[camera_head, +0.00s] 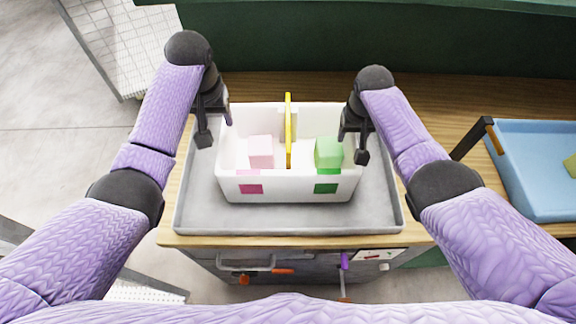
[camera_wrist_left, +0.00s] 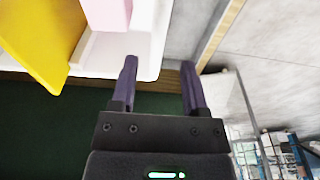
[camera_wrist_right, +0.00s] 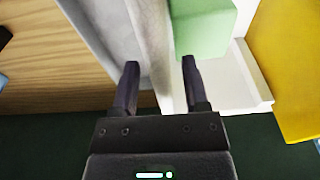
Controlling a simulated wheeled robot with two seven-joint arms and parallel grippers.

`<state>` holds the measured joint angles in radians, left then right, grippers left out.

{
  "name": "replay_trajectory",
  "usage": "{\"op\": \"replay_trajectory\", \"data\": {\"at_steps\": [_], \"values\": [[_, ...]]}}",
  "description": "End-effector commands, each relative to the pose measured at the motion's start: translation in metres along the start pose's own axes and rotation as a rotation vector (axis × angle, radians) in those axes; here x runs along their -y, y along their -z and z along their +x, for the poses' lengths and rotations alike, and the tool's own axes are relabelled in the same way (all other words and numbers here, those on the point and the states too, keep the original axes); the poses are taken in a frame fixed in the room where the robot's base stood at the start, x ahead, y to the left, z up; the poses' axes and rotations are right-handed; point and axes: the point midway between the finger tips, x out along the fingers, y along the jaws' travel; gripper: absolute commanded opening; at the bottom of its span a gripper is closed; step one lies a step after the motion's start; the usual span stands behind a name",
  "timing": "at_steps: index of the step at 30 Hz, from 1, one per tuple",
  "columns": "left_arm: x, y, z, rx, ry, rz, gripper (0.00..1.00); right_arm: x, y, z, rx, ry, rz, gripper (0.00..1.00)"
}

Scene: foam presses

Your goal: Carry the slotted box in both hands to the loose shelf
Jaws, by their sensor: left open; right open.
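The slotted box (camera_head: 289,190) is white with a yellow divider (camera_head: 289,130) down its middle. It sits in a grey tray (camera_head: 289,220) on the wooden counter. A pink block (camera_head: 261,152) is in its left compartment and a green block (camera_head: 328,152) in its right one. My left gripper (camera_head: 215,138) is open at the box's left wall; in the left wrist view its fingers (camera_wrist_left: 159,75) are at the wall's edge. My right gripper (camera_head: 352,150) is open at the right wall, with its fingers (camera_wrist_right: 160,75) on either side of that wall. I cannot make out the loose shelf.
A dark green panel (camera_head: 380,40) rises behind. A grey unit with coloured handles (camera_head: 270,268) is below the counter's front edge. A white mesh rack (camera_head: 110,45) stands at the back left.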

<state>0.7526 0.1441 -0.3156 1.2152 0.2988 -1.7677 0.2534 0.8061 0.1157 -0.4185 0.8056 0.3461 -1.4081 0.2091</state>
Motion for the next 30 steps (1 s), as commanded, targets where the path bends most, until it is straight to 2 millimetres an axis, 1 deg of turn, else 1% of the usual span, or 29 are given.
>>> {"op": "replay_trajectory", "data": {"at_steps": [1, 3, 5, 8, 11, 12, 15, 18, 21, 24, 30], "values": [[0.000, 0.001, -0.008, -0.003, -0.001, 0.000, 0.58, 0.000, 0.000, 0.000, 0.000, 0.000, 0.000, 0.58], [0.000, 0.001, -0.015, -0.002, 0.000, 0.000, 0.58, 0.000, 0.000, 0.000, 0.000, 0.000, 0.000, 0.58], [0.000, 0.000, -0.019, -0.002, 0.001, 0.000, 0.58, 0.000, 0.000, -0.002, 0.000, 0.000, 0.000, 0.58], [0.000, 0.000, -0.020, 0.000, 0.001, 0.000, 0.58, 0.000, 0.001, -0.015, -0.004, 0.001, 0.001, 0.58], [0.000, 0.000, -0.020, 0.000, 0.001, 0.000, 0.58, 0.000, 0.001, -0.040, -0.006, 0.001, -0.002, 0.58], [0.000, 0.000, -0.020, -0.001, 0.001, 0.000, 0.58, 0.000, 0.001, -0.052, -0.006, 0.001, -0.001, 0.58], [0.000, 0.000, -0.020, -0.001, 0.001, 0.000, 0.58, 0.000, 0.001, -0.081, -0.006, 0.001, -0.001, 0.58], [0.000, 0.000, -0.020, -0.001, 0.001, 0.000, 0.58, 0.000, 0.001, -0.102, -0.004, 0.000, 0.000, 0.58], [0.000, 0.000, -0.020, -0.001, 0.001, 0.000, 0.58, 0.000, 0.001, -0.115, -0.003, 0.000, 0.001, 0.58], [0.000, 0.000, -0.020, -0.001, 0.001, 0.000, 0.58, 0.000, 0.000, -0.120, 0.000, 0.000, 0.000, 0.58], [0.000, 0.000, -0.020, -0.001, 0.001, 0.000, 0.58, 0.000, 0.000, -0.120, 0.000, 0.000, 0.000, 0.58]]}}
